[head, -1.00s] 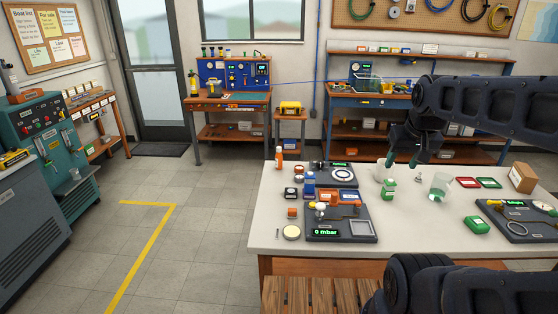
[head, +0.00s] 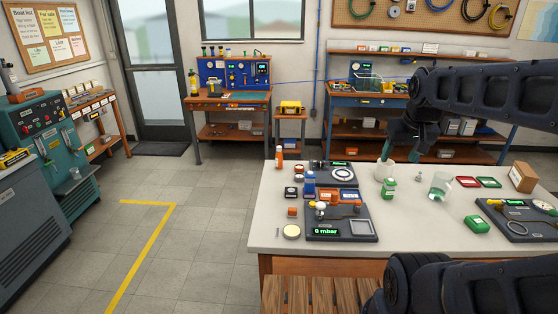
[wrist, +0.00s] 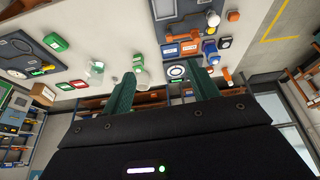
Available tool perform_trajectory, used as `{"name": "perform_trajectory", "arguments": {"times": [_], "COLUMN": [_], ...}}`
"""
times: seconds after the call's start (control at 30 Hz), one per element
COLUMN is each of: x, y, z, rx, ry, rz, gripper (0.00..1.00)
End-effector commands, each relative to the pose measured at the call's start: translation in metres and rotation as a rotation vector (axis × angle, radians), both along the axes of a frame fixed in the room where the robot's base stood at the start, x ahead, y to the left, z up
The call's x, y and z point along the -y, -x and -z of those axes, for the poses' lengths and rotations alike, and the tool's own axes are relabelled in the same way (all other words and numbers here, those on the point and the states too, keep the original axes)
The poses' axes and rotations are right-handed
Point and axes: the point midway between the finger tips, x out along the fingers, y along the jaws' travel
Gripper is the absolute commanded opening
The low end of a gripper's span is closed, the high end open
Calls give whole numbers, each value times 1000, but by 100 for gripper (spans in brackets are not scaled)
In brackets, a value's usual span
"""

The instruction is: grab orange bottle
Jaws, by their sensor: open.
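The orange bottle (head: 279,158) with a white cap stands upright at the far left corner of the white-topped table (head: 268,222). In the wrist view it shows as a small orange shape (wrist: 227,75) to the right of the fingers, near the table edge. My gripper (head: 397,150) is well to the right of the bottle, above the table's far edge near a white cup (head: 385,171). In the wrist view its two green fingers are spread (wrist: 160,70), with nothing between them. The bottle is apart from the fingers.
A green bottle (head: 389,189) and a glass beaker (head: 439,187) stand farther right. The table's front middle is clear.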

Motion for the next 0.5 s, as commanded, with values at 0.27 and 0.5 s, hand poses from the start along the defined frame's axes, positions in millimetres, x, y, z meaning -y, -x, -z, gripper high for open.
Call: {"name": "perform_trajectory", "arguments": {"times": [0.27,0.5], "x": [-18,-41], "y": [-70,-137], "z": [-30,-45], "rx": [-50,-89], "ry": [54,100], "rz": [-167,-321], "gripper": [59,59]}}
